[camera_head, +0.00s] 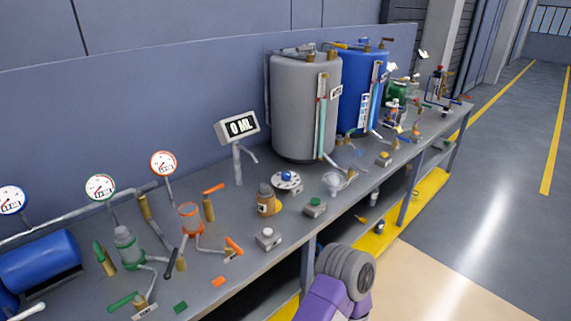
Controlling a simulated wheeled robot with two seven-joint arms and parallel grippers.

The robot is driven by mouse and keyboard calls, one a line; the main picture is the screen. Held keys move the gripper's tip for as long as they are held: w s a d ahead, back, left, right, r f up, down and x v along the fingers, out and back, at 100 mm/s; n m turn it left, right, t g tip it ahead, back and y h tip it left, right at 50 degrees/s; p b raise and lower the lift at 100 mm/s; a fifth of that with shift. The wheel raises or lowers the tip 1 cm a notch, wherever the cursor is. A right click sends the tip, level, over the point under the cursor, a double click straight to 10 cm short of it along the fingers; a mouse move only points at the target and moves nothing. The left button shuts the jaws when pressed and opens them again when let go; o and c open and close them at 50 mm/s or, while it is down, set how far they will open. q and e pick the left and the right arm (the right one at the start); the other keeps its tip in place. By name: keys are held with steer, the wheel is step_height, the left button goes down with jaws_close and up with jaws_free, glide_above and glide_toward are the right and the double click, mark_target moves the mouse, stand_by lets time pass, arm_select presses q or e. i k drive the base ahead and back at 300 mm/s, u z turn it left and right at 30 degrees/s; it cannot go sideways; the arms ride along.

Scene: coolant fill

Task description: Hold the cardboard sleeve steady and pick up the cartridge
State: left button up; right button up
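I cannot make out a cardboard sleeve or a cartridge in the head view. A purple and grey link of my own arm rises at the bottom centre, in front of the bench edge. No gripper fingers show, so neither gripper can be seen.
A grey tank (298,110) and a blue tank (352,95) stand at the back. A display reading 0 ML (239,127), dial gauges (101,187), valves and small fittings crowd the bench. The floor at right is clear.

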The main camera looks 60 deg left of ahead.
mark_target(265, 192)
steer(key=i, duration=2.45)
steer(key=u, duration=3)
